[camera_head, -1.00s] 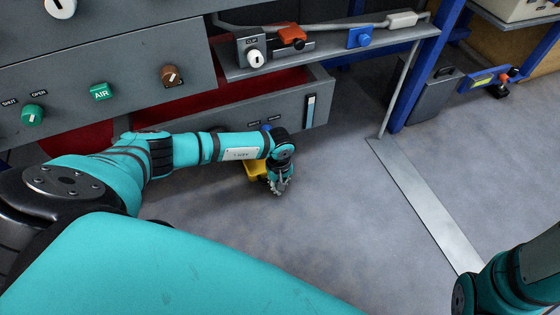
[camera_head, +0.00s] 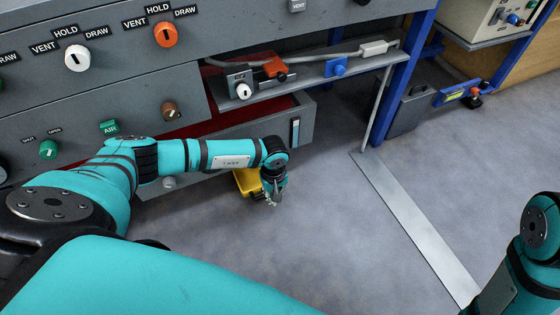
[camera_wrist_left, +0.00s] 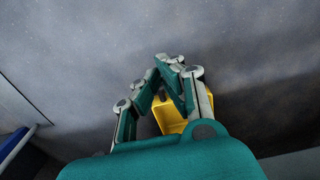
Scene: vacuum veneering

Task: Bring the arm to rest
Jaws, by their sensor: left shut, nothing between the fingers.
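My left arm (camera_head: 220,154) reaches in from the left in the head view, in front of the grey cabinet, with its wrist bent down. My left gripper (camera_head: 273,200) hangs above the grey floor, beside a yellow object (camera_head: 247,182) that is partly hidden behind the wrist. In the left wrist view the left gripper (camera_wrist_left: 172,66) has its fingertips together with nothing between them. The yellow object (camera_wrist_left: 175,118) shows there behind and below the fingers. My right arm (camera_head: 525,262) shows at the lower right edge of the head view; its gripper is out of frame.
The grey cabinet front (camera_head: 70,105) carries several knobs, including an orange one (camera_head: 165,34) and a green one (camera_head: 48,149). An open drawer (camera_head: 300,128) with a red inside juts out near my left forearm. A metal strip (camera_head: 410,225) lies on the open floor to the right.

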